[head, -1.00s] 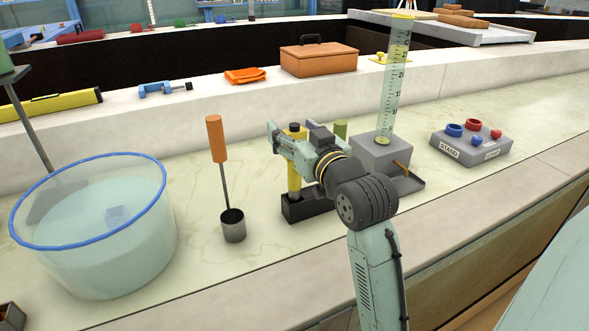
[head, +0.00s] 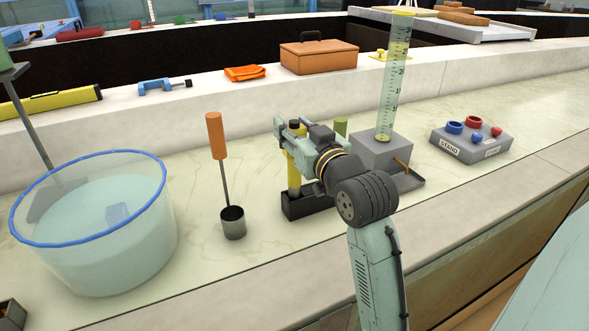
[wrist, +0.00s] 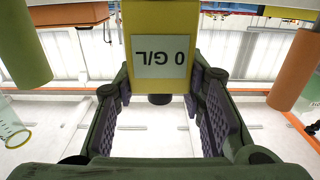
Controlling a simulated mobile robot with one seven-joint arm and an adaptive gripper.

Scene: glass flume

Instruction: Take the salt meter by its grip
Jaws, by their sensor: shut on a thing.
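The salt meter (head: 294,178) is a yellow upright stick standing in a black holder (head: 308,204) on the bench. In the wrist view, the yellow meter (wrist: 160,22) shows an upside-down display reading 0 G/L. My gripper (head: 291,133) is at the upper part of the meter, coming from the right. It is shut on the meter; in the wrist view my gripper's (wrist: 160,88) padded fingers lie on both sides of it.
Left of the holder is a metal cup (head: 233,223) with an orange-handled tool (head: 216,137). A water tub (head: 150,225) stands further left. Just behind my wrist is a green cylinder (head: 341,126). To the right are a graduated cylinder (head: 393,85) and a grey stand (head: 470,148).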

